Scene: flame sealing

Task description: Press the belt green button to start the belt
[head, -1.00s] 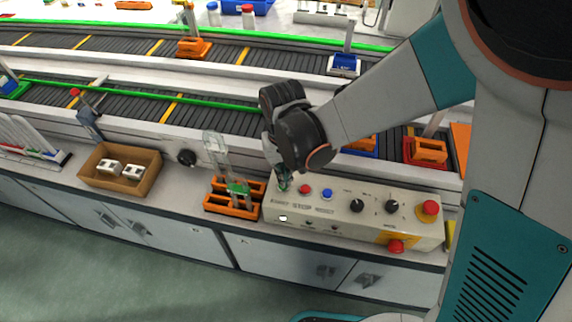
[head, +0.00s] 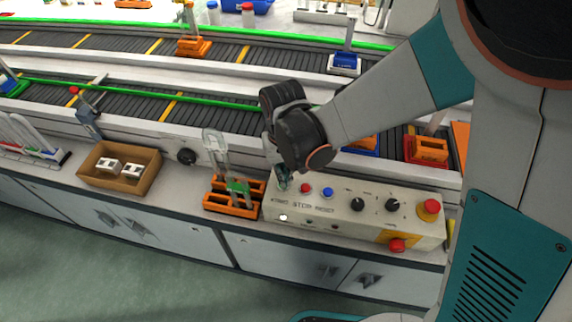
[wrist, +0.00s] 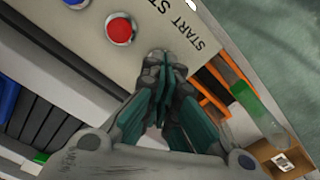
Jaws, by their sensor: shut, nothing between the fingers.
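The control box (head: 335,232) is a cream panel on the bench with a row of buttons and knobs. My gripper (head: 282,185) is shut and points down at the left end of the panel, at the START label. In the wrist view my gripper (wrist: 160,58) has its closed fingertips over the panel beside the word START. The green button is not visible; the fingertips cover the spot. I cannot tell whether the tips touch it. The red stop button (head: 305,188) is just right of the gripper and also shows in the wrist view (wrist: 120,29). The blue reset button (head: 327,193) is further right.
An orange rack (head: 232,209) with a clear item stands left of the panel. A brown box (head: 146,183) with white parts is further left. Red emergency buttons (head: 431,206) sit at the panel's right end. The conveyor belt (head: 130,105) runs behind.

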